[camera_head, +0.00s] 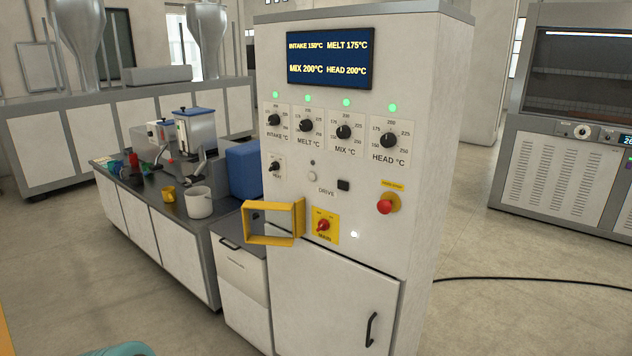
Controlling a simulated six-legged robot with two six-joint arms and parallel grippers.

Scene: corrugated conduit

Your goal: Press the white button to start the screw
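A grey-white control cabinet (411,75) stands upright in the middle of the view. A small round white button (312,177) is on its front, just left of and above the "DRIVE" label. A small dull grey round spot (312,162) is just above the white button. Nothing covers the white button. Neither of my grippers shows in the head view.
A yellow frame (270,240) juts from the cabinet's front left, below the white button. A red emergency knob (385,207) and red main switch (323,226) are nearby. Four temperature dials (306,125) sit above. A bench (168,229) stands left; a black cable (530,280) lies right.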

